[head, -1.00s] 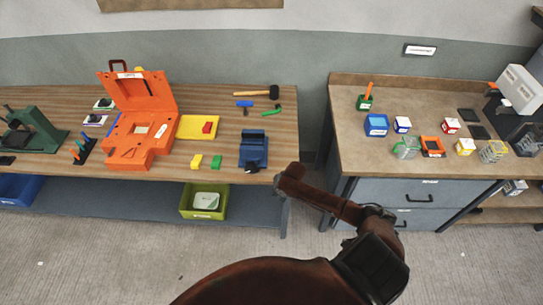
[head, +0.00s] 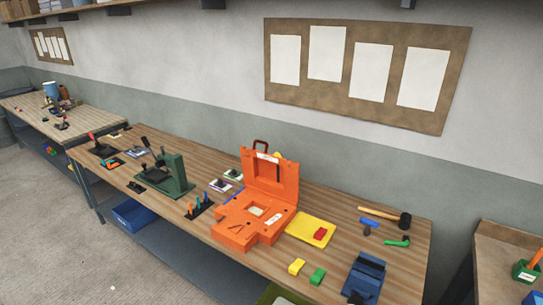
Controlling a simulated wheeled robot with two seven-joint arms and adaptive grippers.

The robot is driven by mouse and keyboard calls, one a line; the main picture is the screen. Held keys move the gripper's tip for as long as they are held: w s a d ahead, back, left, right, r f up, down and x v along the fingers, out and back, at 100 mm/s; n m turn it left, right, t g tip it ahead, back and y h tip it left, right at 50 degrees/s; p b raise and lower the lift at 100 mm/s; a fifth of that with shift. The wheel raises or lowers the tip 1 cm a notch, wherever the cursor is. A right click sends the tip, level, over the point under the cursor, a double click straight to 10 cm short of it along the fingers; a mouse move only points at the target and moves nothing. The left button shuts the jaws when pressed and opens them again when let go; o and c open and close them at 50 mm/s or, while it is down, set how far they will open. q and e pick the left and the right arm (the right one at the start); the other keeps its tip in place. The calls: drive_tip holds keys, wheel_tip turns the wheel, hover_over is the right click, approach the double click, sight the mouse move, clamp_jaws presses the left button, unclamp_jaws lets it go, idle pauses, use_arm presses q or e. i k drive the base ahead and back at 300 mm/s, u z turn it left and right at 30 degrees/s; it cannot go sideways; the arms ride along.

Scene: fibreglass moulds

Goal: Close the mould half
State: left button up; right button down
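The orange mould (head: 245,222) sits on the wooden workbench in the middle of the head view. Its upper half (head: 270,180) stands open, upright at the back, with a dark handle at its top and a pale label. Its lower half lies flat in front, with a pale square in its middle. Neither of my grippers shows in the head view.
A green press (head: 175,178) and a rack of coloured tools (head: 198,206) stand left of the mould. A yellow tray (head: 303,227) with a red block, yellow and green blocks, a hammer (head: 390,217) and a blue vise (head: 364,278) lie right. Bare wood surrounds them.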

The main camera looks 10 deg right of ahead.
sight(273, 175)
drive_tip(key=u, duration=0.4)
drive_tip(key=i, duration=1.2)
drive_tip(key=u, duration=0.1)
